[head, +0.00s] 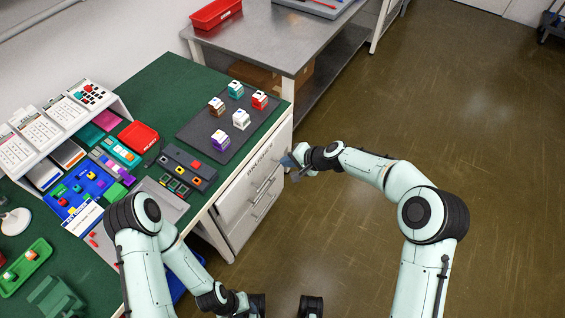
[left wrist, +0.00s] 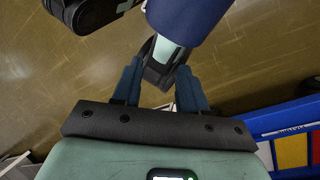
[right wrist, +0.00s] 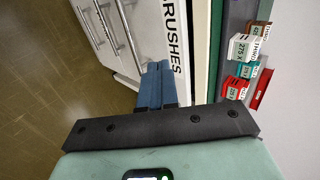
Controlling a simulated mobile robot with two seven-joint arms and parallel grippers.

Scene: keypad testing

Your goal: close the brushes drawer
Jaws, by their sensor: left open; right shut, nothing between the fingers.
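The brushes drawer (head: 240,188) is in the white cabinet under the green-topped table, in the middle of the head view. Its front with the BRUSHES label (right wrist: 176,45) shows large in the right wrist view. The front stands close to the cabinet; I cannot tell whether a small gap remains. My right gripper (head: 291,164) is shut and empty, with its fingertips (right wrist: 158,66) at or very near the labelled front; contact is unclear. My left gripper (left wrist: 158,75) is open and empty, low in front of the cabinet, apart from the drawer.
Below the drawer are bar handles (right wrist: 106,22) and another drawer front. The green table (head: 165,75) carries a dark mat (head: 222,147) with several small boxes, a button panel (head: 188,166) and keypads (head: 38,127). A metal bench (head: 265,38) stands behind. The floor (head: 480,130) at right is clear.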

